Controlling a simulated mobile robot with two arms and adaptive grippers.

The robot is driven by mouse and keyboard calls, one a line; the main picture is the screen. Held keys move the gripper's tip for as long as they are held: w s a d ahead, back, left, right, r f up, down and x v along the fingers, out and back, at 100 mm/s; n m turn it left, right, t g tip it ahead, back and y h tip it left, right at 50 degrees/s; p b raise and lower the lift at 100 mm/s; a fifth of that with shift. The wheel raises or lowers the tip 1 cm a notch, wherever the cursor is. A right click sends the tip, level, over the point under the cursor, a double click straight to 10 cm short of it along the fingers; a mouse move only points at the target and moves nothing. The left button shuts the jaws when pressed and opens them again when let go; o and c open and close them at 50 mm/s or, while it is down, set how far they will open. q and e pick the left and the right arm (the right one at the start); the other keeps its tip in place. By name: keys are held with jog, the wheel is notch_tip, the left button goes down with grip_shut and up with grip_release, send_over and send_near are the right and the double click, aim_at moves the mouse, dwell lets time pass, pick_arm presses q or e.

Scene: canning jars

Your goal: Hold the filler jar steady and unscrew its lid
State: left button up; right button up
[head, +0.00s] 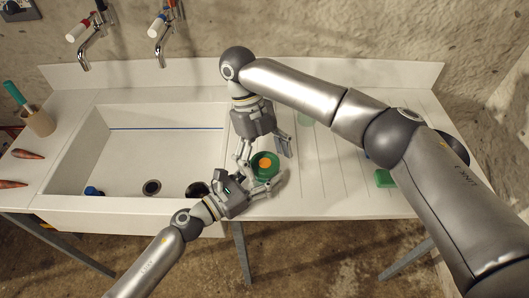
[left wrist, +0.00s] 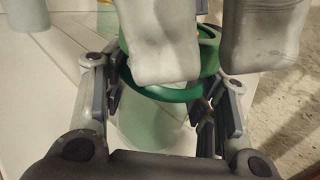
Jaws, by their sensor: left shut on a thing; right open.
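The filler jar has a green lid with an orange centre (head: 265,162) and stands on the white drainboard. In the left wrist view its pale green glass body (left wrist: 155,128) is below the green lid (left wrist: 207,45). My left gripper (head: 262,180) is shut on the jar's body, a finger on each side. My right gripper (head: 267,153) is open and comes down from above, its fingers around the lid. In the left wrist view the right gripper's fingers (left wrist: 215,50) hide much of the lid. Whether they touch it I cannot tell.
A white sink (head: 130,165) lies left of the jar, with taps (head: 160,35) behind it. Carrots (head: 27,154) and a pot (head: 38,121) stand at the far left. A green block (head: 384,178) lies at the right. A pale glass (head: 305,118) stands behind. The drainboard's front edge is close.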

aim_at(267, 161)
jog(key=v, duration=1.2)
jog(key=shift+f, duration=0.1)
jog(key=s+d+r+m+t+y, duration=0.1)
jog(key=s+d+m+t+y, duration=0.2)
jog(key=m, duration=1.8)
notch_tip(267, 161, down, 12)
jog(key=shift+s+r, duration=0.1)
jog(key=shift+s, duration=0.05)
jog(key=shift+c, duration=0.3)
jog(key=c, duration=1.1)
jog(key=n, duration=0.3)
